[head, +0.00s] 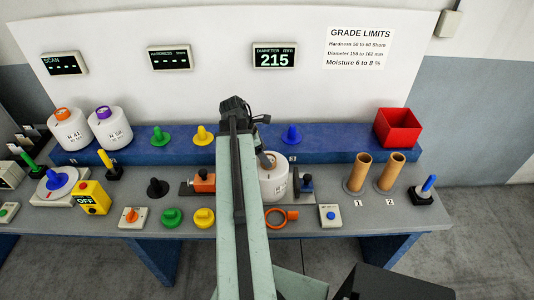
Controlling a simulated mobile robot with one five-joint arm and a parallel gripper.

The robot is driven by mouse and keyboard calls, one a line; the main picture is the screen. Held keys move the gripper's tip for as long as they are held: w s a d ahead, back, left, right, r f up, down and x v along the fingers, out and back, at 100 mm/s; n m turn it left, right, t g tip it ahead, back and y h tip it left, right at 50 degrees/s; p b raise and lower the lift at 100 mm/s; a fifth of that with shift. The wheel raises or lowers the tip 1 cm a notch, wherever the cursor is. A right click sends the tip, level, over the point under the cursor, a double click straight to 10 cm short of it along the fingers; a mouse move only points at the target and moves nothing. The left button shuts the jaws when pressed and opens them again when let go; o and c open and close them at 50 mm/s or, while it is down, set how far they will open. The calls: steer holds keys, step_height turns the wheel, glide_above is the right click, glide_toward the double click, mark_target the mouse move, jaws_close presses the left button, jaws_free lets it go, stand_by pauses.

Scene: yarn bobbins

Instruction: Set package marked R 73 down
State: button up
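A white yarn package (273,186) stands upright in the middle of the bench, between an orange-topped block (204,182) and a grey block (305,184). Its small label is too small to read surely, so I cannot confirm R 73. My arm hides its left part. My gripper (267,160) is at the top of this package. Its fingers are mostly hidden, so I cannot tell whether they hold it. The diameter display (274,56) reads 215.
Two white packages (70,129) (110,126) stand on the blue shelf (350,146) at left. A red bin (398,128) is at right. Two brown tubes (358,172) (391,172) stand upright nearby. An orange ring (281,217) lies in front.

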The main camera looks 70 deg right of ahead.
steer(key=p+v, duration=0.7)
steer(key=v, duration=0.2)
steer(key=shift+r, duration=0.2)
steer(key=w+a+f+m+t, duration=0.2)
steer(key=w+a+m+t, duration=0.1)
steer(key=w+a, duration=2.15)
steer(key=w+a+m+y, duration=0.1)
steer(key=w+a, duration=0.2)
steer(key=a, duration=1.1)
steer(key=w+a+m+t+y, duration=0.1)
steer(key=w+a+m, duration=0.1)
steer(key=a, duration=1.2)
steer(key=shift+w+a+m+y, duration=0.3)
steer(key=shift+w+a, duration=0.05)
steer(key=shift+w, duration=0.45)
